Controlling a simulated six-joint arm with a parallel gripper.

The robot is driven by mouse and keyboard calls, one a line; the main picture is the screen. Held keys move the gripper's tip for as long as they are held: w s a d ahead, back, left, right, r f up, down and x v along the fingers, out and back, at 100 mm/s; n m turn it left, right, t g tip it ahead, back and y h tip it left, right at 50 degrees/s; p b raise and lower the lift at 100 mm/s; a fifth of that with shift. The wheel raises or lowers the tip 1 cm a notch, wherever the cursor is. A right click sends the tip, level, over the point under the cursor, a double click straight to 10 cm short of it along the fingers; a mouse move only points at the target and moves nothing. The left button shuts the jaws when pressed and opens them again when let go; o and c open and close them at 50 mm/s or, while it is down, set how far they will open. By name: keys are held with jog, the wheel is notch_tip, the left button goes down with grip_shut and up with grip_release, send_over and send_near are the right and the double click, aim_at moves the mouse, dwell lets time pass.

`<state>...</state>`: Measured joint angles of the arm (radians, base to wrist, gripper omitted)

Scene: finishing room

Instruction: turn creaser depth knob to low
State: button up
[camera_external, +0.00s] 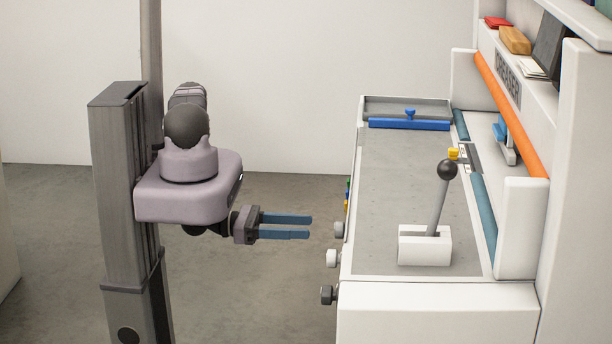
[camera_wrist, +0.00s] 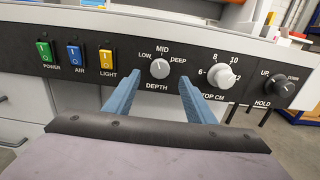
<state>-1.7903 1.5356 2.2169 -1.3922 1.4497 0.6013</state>
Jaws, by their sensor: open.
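The depth knob (camera_wrist: 160,68) is a small grey dial on the black front panel, with LOW, MID and DEEP printed around it. Its mark appears to point up toward MID, though it is small. In the external view the knob (camera_external: 339,229) sticks out from the machine's front edge. My gripper (camera_external: 310,227) is open and empty, its blue fingers level and just short of the knob. In the wrist view my gripper's fingers (camera_wrist: 159,80) lie on either side of the knob, apart from it.
A white STOP CM knob (camera_wrist: 222,76) is close right of the right finger, with a black UP/DOWN knob (camera_wrist: 284,87) beyond. A yellow LIGHT switch (camera_wrist: 107,60) and two other switches sit left. A lever (camera_external: 439,205) stands on the creaser bed (camera_external: 400,180).

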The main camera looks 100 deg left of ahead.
aim_at(339, 227)
jog(key=shift+w, duration=0.15)
jog(key=w+p, duration=0.2)
jog(key=w, duration=0.5)
dwell(0.4)
dwell(0.3)
jog(key=c, duration=1)
